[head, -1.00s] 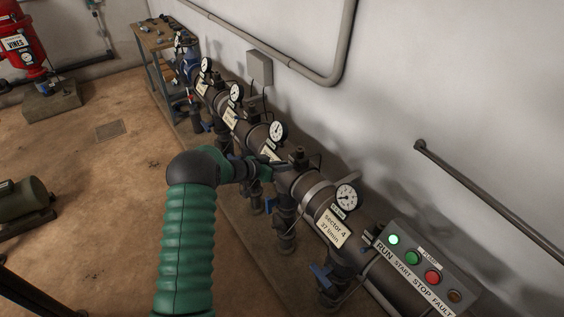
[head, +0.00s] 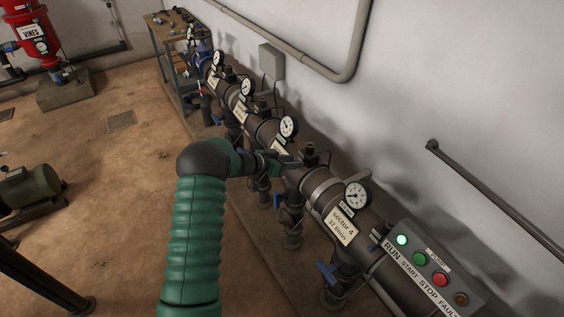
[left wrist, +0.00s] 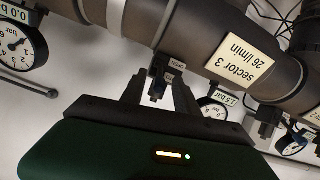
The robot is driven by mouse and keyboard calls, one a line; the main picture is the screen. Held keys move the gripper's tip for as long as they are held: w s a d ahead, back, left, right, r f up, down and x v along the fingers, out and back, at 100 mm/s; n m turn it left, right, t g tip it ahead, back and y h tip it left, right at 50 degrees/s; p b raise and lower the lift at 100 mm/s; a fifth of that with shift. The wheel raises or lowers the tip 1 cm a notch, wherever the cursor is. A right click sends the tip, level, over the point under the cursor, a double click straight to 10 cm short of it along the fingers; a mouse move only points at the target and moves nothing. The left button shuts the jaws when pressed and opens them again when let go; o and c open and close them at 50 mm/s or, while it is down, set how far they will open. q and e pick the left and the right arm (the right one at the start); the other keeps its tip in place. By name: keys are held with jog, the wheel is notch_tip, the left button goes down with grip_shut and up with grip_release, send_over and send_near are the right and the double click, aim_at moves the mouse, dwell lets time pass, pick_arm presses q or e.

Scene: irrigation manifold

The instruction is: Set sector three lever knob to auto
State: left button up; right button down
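My left gripper (head: 294,161) reaches the pipe manifold from the left, just beyond the sector 4 section. In the left wrist view, my left gripper (left wrist: 157,84) has its two dark fingers apart. A small dark lever knob (left wrist: 157,82) with a small label beside it shows between them. I cannot tell whether the fingers touch it. The sector 3 plate (left wrist: 240,66), reading 26 l/min, is on the pipe close by and appears upside down. In the head view my arm partly hides that area. The knob's setting is not readable. My right gripper is not in view.
The sector 4 plate (head: 341,227) and its gauge (head: 357,195) are nearer. A pump panel (head: 432,272) with a lit green RUN lamp stands at lower right. Blue-handled valves (head: 327,272) hang below the manifold. The wall is close behind; open floor lies left.

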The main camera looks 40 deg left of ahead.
pick_arm(q)
jog(key=v, duration=1.6)
jog(key=shift+b, duration=0.35)
jog(key=shift+a, duration=0.15)
